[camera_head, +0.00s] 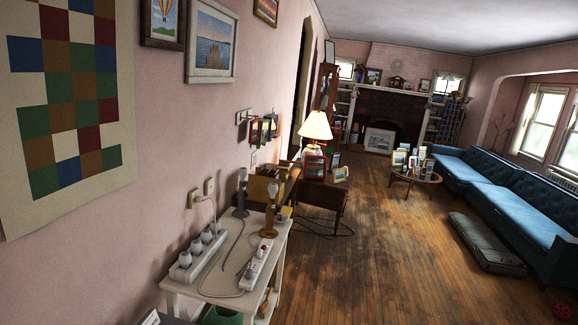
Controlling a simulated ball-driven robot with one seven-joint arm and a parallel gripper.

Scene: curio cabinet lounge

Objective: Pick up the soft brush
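I cannot make out a soft brush in this view. The white side table (222,287) at the lower middle bears two power strips, a white one (203,255) at its left and another (259,263) at its right. A brown stand with a bulb (269,212) and a grey upright object (242,193) stand at its back. Small items on the farther surfaces are too small to tell. My gripper is not in view.
A brown desk (318,195) with a lit lamp (316,128) stands beyond the side table. A round coffee table (415,181), a dark floor cushion (487,243) and a blue sofa (520,197) are at right. The wooden floor (385,255) between is clear.

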